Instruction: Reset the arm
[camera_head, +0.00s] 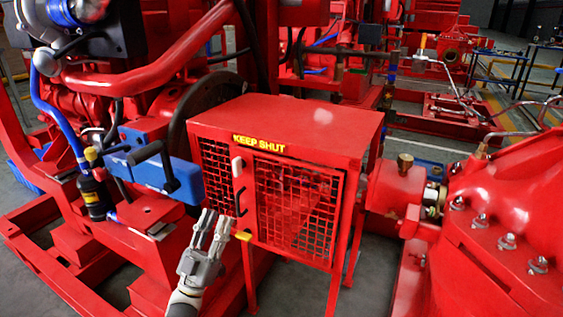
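My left gripper (213,228) is in front of the lower left part of a red mesh guard box (300,130), with its fingers pointing up. The two fingers look apart, with a gap between them and nothing held. The fingertips are just below and left of the black door handle (239,188); I cannot tell if they touch the box. The box door (298,208) is shut under a yellow "KEEP SHUT" label (258,143). A white latch piece (237,165) sits above the handle. My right gripper is not in view.
A blue block with a black lever (165,172) stands left of the box. A red engine (160,65) with a blue hose (57,110) fills the left. A red pump casing (510,210) is at the right. Bare grey floor (372,270) shows between the box and the pump.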

